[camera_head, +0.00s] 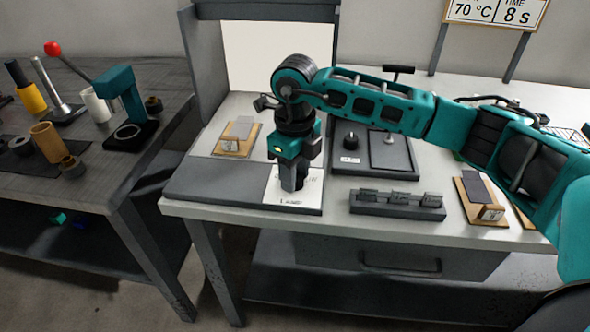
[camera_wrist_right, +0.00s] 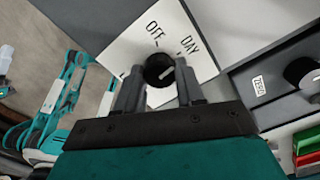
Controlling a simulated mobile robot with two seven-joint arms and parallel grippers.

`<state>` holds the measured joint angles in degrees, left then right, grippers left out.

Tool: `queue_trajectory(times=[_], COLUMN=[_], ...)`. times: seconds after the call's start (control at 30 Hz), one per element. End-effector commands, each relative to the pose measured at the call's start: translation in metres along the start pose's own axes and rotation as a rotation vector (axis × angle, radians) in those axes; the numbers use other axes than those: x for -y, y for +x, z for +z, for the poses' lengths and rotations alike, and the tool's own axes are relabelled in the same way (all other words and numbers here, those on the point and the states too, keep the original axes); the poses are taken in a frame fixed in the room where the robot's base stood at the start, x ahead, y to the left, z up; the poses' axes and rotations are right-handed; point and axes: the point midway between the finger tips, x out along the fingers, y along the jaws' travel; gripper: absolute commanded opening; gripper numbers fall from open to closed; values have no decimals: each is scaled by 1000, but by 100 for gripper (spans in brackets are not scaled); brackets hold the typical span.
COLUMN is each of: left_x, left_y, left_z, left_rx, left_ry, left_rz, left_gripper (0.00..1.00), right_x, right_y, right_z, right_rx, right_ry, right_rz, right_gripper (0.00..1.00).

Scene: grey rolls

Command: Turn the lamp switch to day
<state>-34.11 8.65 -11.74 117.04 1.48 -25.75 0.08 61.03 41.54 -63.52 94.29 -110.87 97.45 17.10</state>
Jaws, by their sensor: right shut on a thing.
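The lamp switch is a round black knob (camera_wrist_right: 158,69) on a white plate (camera_wrist_right: 133,48) in the right wrist view. The plate carries the words OFF and DAY. A short pale mark shows on the knob; which word it points to is hard to tell. My right gripper (camera_wrist_right: 159,84) is shut on the knob, one finger on each side. In the head view the right gripper (camera_head: 291,185) points straight down over the white lamp plate (camera_head: 308,195) and hides the knob. My left gripper is not in view.
Right of the plate stand a dark tray with a black knob (camera_head: 351,138) and a dark rack (camera_head: 397,207). A wooden block with a grey top (camera_head: 237,138) lies behind left. Another table (camera_head: 90,181) with tools stands at the left.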

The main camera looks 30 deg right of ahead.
Motion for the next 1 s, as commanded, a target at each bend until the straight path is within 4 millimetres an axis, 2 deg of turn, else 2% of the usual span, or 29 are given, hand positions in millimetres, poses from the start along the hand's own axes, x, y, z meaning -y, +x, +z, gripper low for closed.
queue_trajectory(times=[0.3, 0.77, 0.8, 1.0], left_x=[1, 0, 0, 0], left_y=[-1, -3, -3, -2], left_z=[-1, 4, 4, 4], left_rx=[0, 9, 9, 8], left_ry=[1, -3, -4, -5], left_rz=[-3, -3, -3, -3], left_gripper=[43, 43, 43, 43], right_x=[0, 0, 0, 0], right_y=[0, 0, 0, 0], right_z=[0, 0, 0, 0], right_rx=[0, 1, 1, 1], right_ry=[98, 111, 111, 110], right_rz=[-1, -1, -1, -1], right_gripper=[7, 7, 39, 58])
